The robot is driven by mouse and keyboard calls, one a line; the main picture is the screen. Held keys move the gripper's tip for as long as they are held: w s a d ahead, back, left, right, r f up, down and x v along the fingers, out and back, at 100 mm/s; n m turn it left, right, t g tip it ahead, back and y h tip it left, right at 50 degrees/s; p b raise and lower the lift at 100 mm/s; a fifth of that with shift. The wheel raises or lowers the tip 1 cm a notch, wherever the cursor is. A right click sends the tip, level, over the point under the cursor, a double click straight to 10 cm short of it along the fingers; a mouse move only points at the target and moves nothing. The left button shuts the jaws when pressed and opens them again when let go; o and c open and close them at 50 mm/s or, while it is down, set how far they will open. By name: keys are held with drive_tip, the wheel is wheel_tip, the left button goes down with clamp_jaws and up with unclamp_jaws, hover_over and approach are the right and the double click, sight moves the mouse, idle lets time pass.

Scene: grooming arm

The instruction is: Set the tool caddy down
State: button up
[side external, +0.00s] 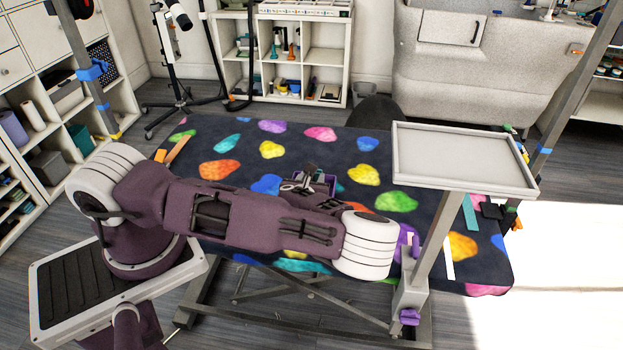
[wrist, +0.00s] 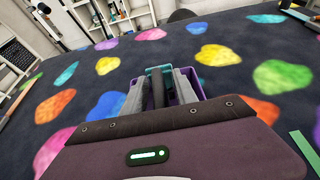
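The tool caddy (side external: 328,181) is small and purple, seen at the middle of the patterned table (side external: 330,150), partly hidden behind my arm. In the wrist view, its purple wall (wrist: 188,88) and a teal part (wrist: 158,71) show just beyond my gripper (wrist: 160,92). The gripper's two grey fingers stand apart, with a dark upright bar (wrist: 158,90) between them. I cannot tell if the fingers press on that bar. Dark tools (side external: 308,174) show at the caddy's top left. The caddy's underside is hidden, so I cannot tell if it touches the table.
An empty grey raised tray (side external: 464,160) stands on a post at the table's right. Teal and white strips (side external: 470,212) lie near the right end, an orange strip (side external: 177,150) at the left end. The table's far middle is clear. White shelves (side external: 330,45) stand behind.

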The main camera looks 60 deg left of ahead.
drive_tip(key=v, duration=0.7)
drive_tip(key=shift+s+d+r, duration=0.15)
drive_tip(key=shift+r, duration=0.1)
